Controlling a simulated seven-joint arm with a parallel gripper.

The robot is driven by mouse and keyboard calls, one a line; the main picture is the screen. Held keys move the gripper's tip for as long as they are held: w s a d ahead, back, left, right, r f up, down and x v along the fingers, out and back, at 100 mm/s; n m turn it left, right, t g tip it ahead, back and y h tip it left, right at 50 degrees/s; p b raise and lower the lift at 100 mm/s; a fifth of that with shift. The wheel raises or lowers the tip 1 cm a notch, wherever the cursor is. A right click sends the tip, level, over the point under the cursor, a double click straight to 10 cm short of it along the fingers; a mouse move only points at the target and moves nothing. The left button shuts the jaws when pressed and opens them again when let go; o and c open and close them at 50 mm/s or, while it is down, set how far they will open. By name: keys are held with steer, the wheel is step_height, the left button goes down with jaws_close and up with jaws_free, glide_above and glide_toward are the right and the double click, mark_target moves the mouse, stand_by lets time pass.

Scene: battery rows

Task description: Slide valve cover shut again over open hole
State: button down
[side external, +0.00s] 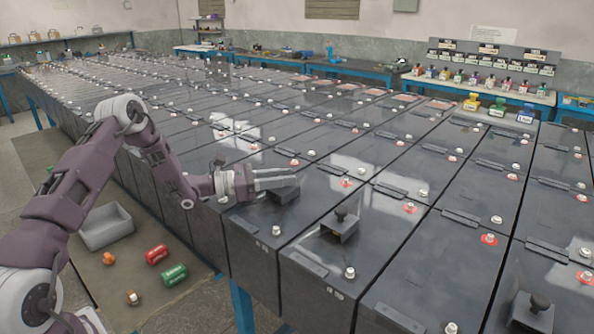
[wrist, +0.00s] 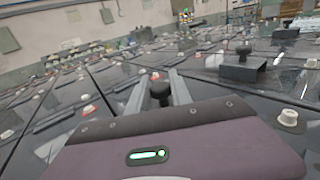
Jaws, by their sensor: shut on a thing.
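My gripper (side external: 284,178) reaches in low from the left over the top of a near battery. It is shut on the black knob (wrist: 159,92) of a valve cover, with one finger on each side in the wrist view. The dark cover (side external: 284,193) shows just below the fingers on the battery top. How the cover sits over its hole is hidden by my gripper and the cover itself. A second valve cover with an upright knob (side external: 340,226) stands on the neighbouring battery to the right; it also shows in the wrist view (wrist: 243,70).
Another knobbed cover (side external: 530,313) stands at the lower right. White terminal caps (side external: 350,272) dot the close-set battery tops.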

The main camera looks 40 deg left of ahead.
steer(key=shift+s+f, duration=0.1)
steer(key=shift+s, duration=1.25)
steer(key=c, duration=1.1)
jaws_free()
steer(key=shift+c, duration=0.2)
steer(key=v, duration=0.7)
